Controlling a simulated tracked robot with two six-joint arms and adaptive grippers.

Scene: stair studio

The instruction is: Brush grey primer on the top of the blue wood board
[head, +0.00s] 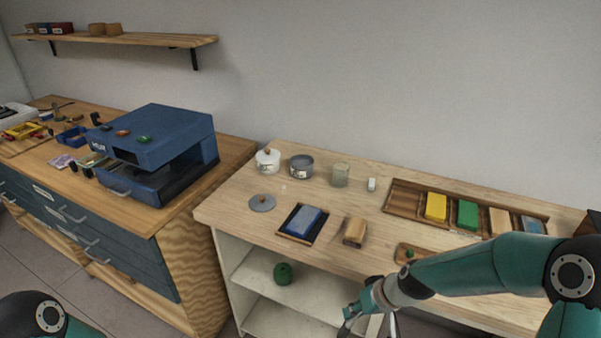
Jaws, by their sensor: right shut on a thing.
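The blue wood board (306,219) lies flat on a dark tray with a wooden edge (281,232); its top looks blue. Behind it stands an open grey tin (301,167) with a pale label. A round grey lid with an orange-brown knob (262,204) lies to the board's left. My right gripper (367,326) is low at the bottom of the picture, in front of the table's front edge and apart from the board. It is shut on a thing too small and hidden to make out. I see no clear brush. My left gripper is out of view.
A white lidded pot (267,161), a glass jar (340,175) and a small white block (371,184) stand behind. A wooden block (355,231) is right of the board. A small wooden piece with a green top (409,254) and a rack (403,196) of coloured boards are farther right.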

